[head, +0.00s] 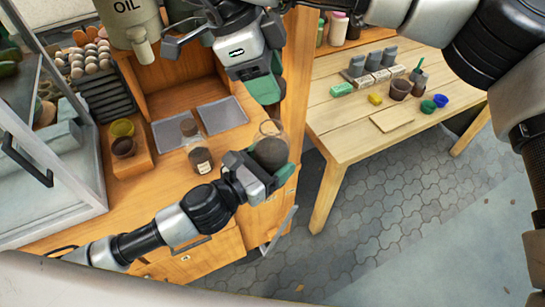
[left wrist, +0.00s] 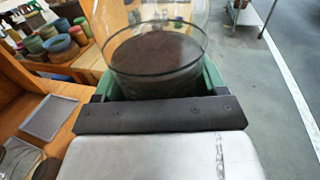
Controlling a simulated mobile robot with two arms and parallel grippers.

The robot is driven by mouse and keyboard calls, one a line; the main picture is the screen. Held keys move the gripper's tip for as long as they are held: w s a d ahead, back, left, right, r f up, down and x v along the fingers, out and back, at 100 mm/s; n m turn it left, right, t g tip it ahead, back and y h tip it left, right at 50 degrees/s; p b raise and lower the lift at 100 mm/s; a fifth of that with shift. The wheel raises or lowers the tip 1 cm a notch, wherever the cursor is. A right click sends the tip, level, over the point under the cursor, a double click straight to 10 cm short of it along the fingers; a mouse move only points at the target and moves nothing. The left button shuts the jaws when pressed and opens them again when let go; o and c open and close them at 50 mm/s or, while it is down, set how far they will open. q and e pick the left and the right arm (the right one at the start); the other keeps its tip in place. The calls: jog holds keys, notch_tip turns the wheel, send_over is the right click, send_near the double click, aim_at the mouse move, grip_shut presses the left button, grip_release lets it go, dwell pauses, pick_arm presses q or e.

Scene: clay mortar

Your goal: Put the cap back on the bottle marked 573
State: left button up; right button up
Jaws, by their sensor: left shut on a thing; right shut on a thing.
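My left gripper (head: 268,165) is shut on a clear glass bottle (head: 271,146) with dark brown contents, held beside the counter's right edge. This bottle fills the upper middle of the left wrist view (left wrist: 155,50); no marking is readable on it. My right gripper (head: 266,88) is above it, with its green fingers closed. What it holds is hidden behind the fingers, so I cannot tell whether it is the cap. A second bottle (head: 199,158) with a pale label stands upright on the counter to the left. Its label is too small to read.
The wooden counter (head: 168,190) holds two grey trays (head: 222,115) and a wooden block with small cups (head: 122,138). A metal oil can (head: 130,20) is at top left. Across a floor gap, a wooden table (head: 330,115) carries cups and blocks.

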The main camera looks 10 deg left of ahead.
aim_at(280, 122)
jog(key=shift+f, duration=1.9)
jog(key=shift+f, duration=0.9)
jog(key=shift+f, duration=0.55)
